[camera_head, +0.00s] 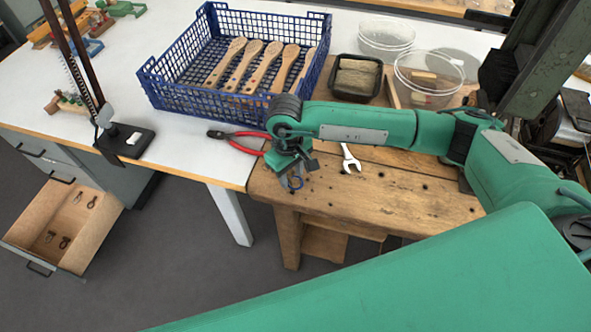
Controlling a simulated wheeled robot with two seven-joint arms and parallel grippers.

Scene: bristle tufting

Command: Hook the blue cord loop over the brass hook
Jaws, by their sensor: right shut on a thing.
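My right gripper (289,173) points down over the front left corner of the wooden bench. It is shut on the blue cord loop (296,183), a small bit of blue showing at its fingertips. The gripper and wrist hide part of the loop. I cannot make out the brass hook. My left gripper is not in view.
Red-handled pliers (240,142) lie left of the gripper and a wrench (350,158) lies right of it. A blue crate (165,88) with wooden brushes stands behind. A black tray (355,78) and clear bowls are at the back right. A drawer (30,225) stands open at left.

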